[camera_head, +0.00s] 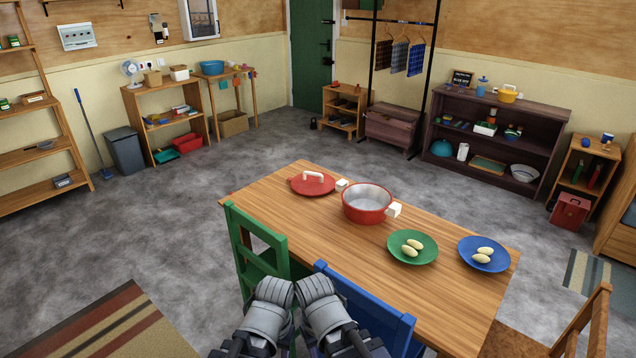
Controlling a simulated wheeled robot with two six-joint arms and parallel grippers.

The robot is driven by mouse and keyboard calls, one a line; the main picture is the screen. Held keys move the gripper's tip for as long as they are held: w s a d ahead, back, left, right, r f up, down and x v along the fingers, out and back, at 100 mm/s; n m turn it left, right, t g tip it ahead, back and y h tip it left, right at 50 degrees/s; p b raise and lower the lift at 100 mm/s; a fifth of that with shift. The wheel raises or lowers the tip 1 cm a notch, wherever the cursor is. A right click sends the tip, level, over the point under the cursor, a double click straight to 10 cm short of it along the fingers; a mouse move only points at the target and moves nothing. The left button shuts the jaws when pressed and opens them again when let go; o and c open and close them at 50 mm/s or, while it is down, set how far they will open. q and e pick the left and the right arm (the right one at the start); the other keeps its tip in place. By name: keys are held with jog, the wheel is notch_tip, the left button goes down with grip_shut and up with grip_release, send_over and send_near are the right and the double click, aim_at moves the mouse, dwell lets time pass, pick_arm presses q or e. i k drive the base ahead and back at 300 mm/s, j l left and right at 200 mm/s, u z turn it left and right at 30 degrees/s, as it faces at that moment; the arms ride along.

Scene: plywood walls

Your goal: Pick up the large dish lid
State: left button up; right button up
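The large dish lid (309,187) is red with a white arched handle. It lies flat on the wooden table (290,215), near its far left end. To its right stands an open red pot (366,211), pale inside, with white side handles; the lid is beside it. My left gripper (275,291) and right gripper (314,289) are close together at the bottom centre, near the chairs on the near side, well short of the lid. Their fingers cannot be made out clearly, and I see nothing held in them.
A green plate (413,260) and a blue plate (484,266) hold pale oval food on the table's right half. A green chair (245,249) and a blue chair (384,311) stand along the near edge. A wooden chair (595,330) is at right. Floor is open at left.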

aim_at(307, 183)
jog(key=i+j+z, duration=0.15)
jog(key=j, duration=0.2)
jog(key=i+j+z, duration=0.1)
jog(key=j, duration=0.25)
jog(key=i+j+z, duration=0.15)
jog(key=j, duration=0.2)
jog(key=i+j+z, duration=0.1)
jog(key=j, duration=0.3)
jog(key=i+j+z, duration=0.15)
jog(key=j, duration=0.2)
jog(key=i+j+z, duration=0.1)
jog(key=j, duration=0.25)
jog(key=i+j+z, duration=0.15)
jog(key=j, duration=0.2)
jog(key=i+j+z, duration=0.1)
jog(key=j, duration=0.25)
jog(key=i+j+z, duration=0.15)
jog(key=j, duration=0.2)
jog(key=i+j+z, duration=0.4)
jog(key=j, duration=0.3)
jog(key=i+j, duration=0.3)
jog(key=i, duration=0.2)
